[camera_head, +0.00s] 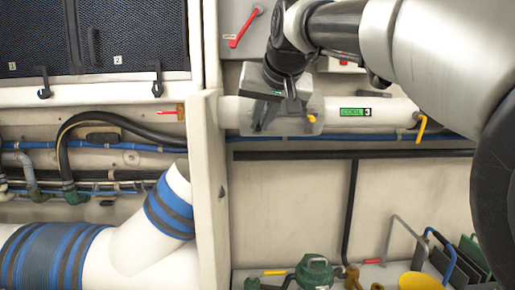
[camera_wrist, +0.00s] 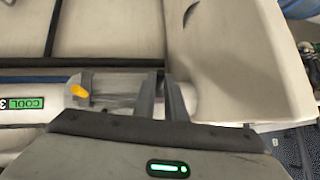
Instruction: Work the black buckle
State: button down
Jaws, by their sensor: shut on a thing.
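A clear canister (camera_head: 300,124) sits in the white pipe beside the COOL 3 label. It also shows in the wrist view (camera_wrist: 115,92). A dark band with a yellow tab (camera_wrist: 79,91) crosses one end of it. My gripper (camera_head: 260,118) reaches down onto the canister's left end in the head view. In the wrist view my two dark fingers (camera_wrist: 162,98) stand close together at the canister's end near the pale post. They are shut on a narrow dark piece, which I take to be the black buckle. The buckle is mostly hidden by the fingers.
A pale upright post (camera_head: 207,170) stands close to the left of my gripper. A red lever (camera_head: 243,27) is above. A black pipe (camera_head: 350,155) runs below. Black latches (camera_head: 157,80) hang under the dark panel at left. Loose gear, including a green fitting (camera_head: 315,270), lies below.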

jog(key=f+t+b, duration=0.2)
jog(key=b, duration=0.4)
jog(key=s+f+t+b, duration=0.1)
jog(key=f+t+b, duration=0.1)
jog(key=b, duration=0.5)
jog(key=shift+s+n+t+y, duration=0.2)
jog(key=shift+n+t+y, duration=0.1)
jog(key=shift+t, duration=0.4)
jog(key=shift+b, duration=0.4)
jog(key=c, duration=1.8)
grip_release()
jog(key=p+v, duration=0.2)
jog(key=v, duration=1.5)
jog(key=shift+s+f, duration=0.25)
jog(key=shift+s, duration=0.05)
